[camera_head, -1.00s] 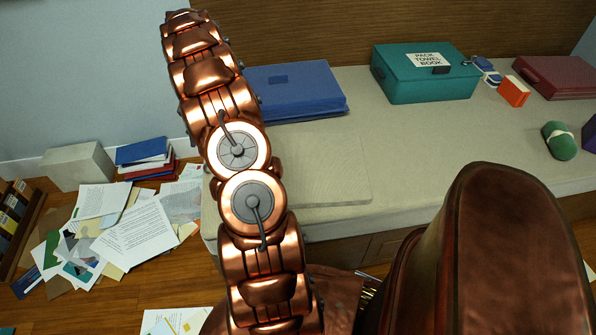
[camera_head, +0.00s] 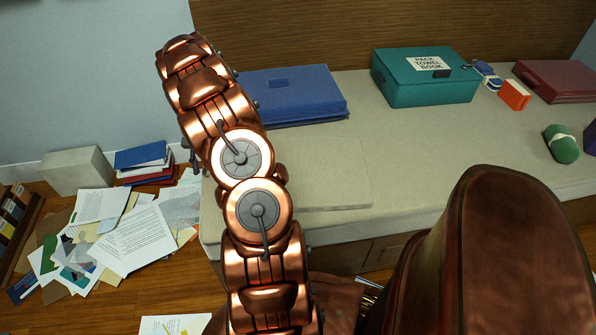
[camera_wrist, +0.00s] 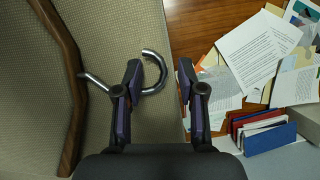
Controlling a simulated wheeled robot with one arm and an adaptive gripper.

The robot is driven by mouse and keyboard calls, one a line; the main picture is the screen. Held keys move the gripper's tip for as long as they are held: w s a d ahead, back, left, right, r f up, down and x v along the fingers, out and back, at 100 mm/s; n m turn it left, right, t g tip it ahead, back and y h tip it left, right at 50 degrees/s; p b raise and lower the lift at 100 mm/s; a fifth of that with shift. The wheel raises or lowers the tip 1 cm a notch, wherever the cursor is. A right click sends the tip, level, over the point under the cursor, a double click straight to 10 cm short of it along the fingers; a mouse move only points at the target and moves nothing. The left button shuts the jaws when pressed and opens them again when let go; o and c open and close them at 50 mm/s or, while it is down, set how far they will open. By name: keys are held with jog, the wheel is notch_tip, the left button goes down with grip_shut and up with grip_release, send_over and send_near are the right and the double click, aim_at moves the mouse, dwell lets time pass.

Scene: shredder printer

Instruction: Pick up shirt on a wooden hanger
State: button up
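In the wrist view, a dark wooden hanger (camera_wrist: 77,95) lies at the left, its bar running from top to bottom. Its curved metal hook (camera_wrist: 161,66) points right. My gripper (camera_wrist: 160,78) is open; its left finger overlaps the hook's shank, and the hook's curved end shows between the two fingers. I cannot tell whether they touch. Plain beige-grey material (camera_wrist: 32,100) lies left of the bar; I cannot tell if it is the shirt. In the head view my arm hides the hanger and gripper.
The hanger is by the edge of a beige bench (camera_head: 420,170). A blue case (camera_head: 300,95) and a teal box (camera_head: 425,80) stand on the bench. Papers (camera_head: 135,240), books (camera_head: 145,160) and a pale block (camera_head: 78,170) are on the wooden floor at left.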

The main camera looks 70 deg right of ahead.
grip_shut()
jog(key=shift+r, duration=0.1)
dwell(0.5)
jog(key=shift+r, duration=0.5)
notch_tip(320, 180, up, 3)
jog(key=shift+s+f+p, duration=0.1)
jog(key=shift+s+p, duration=0.05)
jog(key=shift+p, duration=0.25)
jog(key=s+d, duration=0.1)
jog(key=s, duration=0.9)
jog(key=s+d+r+p, duration=0.1)
jog(key=s, duration=0.4)
jog(key=shift+s+d, duration=0.3)
jog(key=shift+d, duration=0.05)
